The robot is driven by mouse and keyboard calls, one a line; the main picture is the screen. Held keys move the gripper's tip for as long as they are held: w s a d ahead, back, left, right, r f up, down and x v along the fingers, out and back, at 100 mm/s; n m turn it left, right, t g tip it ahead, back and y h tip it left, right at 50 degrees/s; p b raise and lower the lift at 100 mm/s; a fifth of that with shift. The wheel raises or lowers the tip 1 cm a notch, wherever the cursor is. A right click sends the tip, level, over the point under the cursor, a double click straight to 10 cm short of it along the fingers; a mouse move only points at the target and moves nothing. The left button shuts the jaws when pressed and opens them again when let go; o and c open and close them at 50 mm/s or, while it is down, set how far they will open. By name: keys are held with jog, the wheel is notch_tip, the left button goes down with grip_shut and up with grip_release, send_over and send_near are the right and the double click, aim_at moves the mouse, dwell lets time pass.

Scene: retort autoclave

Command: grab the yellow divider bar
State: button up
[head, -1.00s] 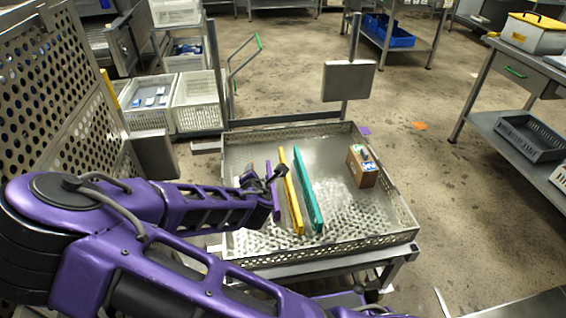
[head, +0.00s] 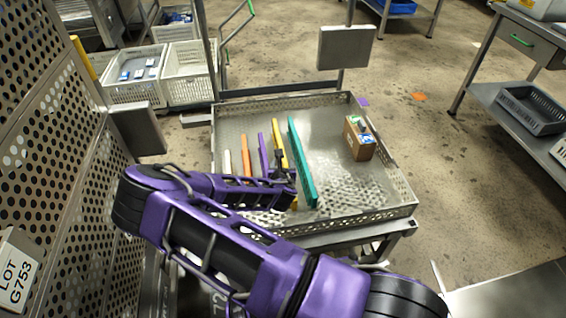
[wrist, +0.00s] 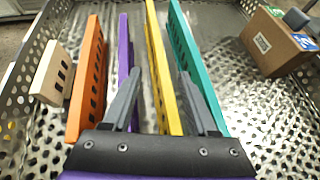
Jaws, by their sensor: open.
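The yellow divider bar (head: 279,142) stands on edge in the perforated metal tray (head: 402,188), between a purple bar (head: 263,150) and a teal bar (head: 303,165). My gripper (head: 284,174) is over the near part of the yellow bar and hides some of it. In the wrist view my gripper (wrist: 159,74) is open, with one finger on each side of the yellow bar (wrist: 159,62). The left finger lies between the yellow and purple bars, the right finger between yellow and teal. I cannot tell whether either finger touches a bar.
An orange bar (head: 246,157) and a cream bar (head: 227,163) stand farther left in the tray. A cardboard box (head: 358,140) sits at its right. A perforated metal wall (head: 60,170) rises at the left. White crates (head: 188,75) stand behind.

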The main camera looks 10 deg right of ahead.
aim_at(283, 161)
jog(key=b+x, duration=0.1)
jog(key=x, duration=0.7)
jog(key=shift+r, duration=0.1)
grip_shut()
dwell(1.3)
